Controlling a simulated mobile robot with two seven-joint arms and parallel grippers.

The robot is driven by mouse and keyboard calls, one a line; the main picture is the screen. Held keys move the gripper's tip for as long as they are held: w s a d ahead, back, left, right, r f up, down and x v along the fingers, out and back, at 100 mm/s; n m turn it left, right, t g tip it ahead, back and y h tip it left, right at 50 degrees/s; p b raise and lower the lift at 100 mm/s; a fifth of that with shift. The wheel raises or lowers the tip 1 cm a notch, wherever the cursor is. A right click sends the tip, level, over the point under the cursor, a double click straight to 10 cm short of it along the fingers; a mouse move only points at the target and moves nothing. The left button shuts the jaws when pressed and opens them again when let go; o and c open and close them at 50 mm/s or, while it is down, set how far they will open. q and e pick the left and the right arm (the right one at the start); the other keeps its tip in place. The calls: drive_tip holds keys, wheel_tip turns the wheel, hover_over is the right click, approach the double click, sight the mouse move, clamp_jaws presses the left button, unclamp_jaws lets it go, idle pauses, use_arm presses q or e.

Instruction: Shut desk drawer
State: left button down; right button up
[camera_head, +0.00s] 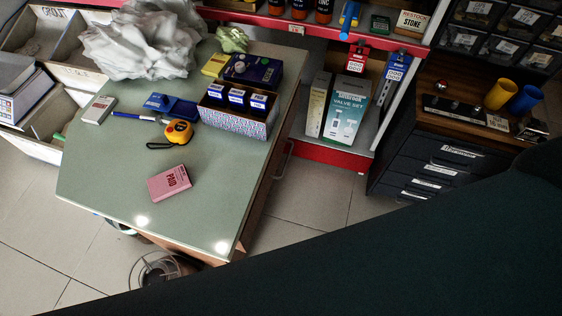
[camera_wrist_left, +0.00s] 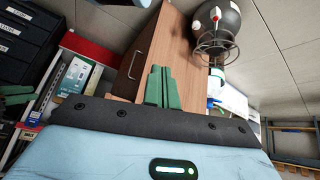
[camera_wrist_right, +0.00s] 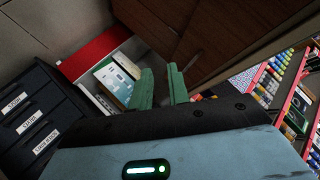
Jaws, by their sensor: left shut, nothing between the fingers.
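The desk (camera_head: 120,190) has a pale green top and stands at the left of the head view. Its brown wooden side shows a metal handle (camera_head: 283,160) along the right edge. In the left wrist view the wooden desk front (camera_wrist_left: 172,45) and a handle (camera_wrist_left: 128,62) show beyond my left gripper (camera_wrist_left: 160,72), which is shut and empty. I cannot tell how far the drawer stands out. My right gripper (camera_wrist_right: 162,72) has its green fingers apart, with brown wooden panels (camera_wrist_right: 170,25) beyond it. Neither gripper shows in the head view.
A pink PAID pad (camera_head: 169,183), a tape measure (camera_head: 178,133) and a patterned box (camera_head: 238,120) are on the desk. A dark drawer cabinet (camera_head: 425,160) and red-edged shelf (camera_head: 330,155) stand to the right. Tiled floor is clear between them. A large dark shape covers the lower right.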

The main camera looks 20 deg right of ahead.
drive_tip(key=w+a+f+m+t+b, duration=0.1)
drive_tip(key=w+f+m+t+b, duration=0.25)
drive_tip(key=w+m+b, duration=0.55)
drive_tip(key=m+t+y+b, duration=0.1)
drive_tip(key=m+t, duration=0.1)
drive_tip(key=t, duration=0.2)
approach(286, 162)
drive_tip(key=w, duration=0.2)
drive_tip(key=shift+w+a+r+m, duration=0.1)
drive_tip(key=shift+w+m, duration=0.05)
drive_tip(key=shift+m, duration=0.15)
drive_tip(key=shift+b+x, duration=0.35)
drive_tip(key=shift+x, duration=3.5)
drive_tip(key=shift+c, duration=0.2)
clamp_jaws()
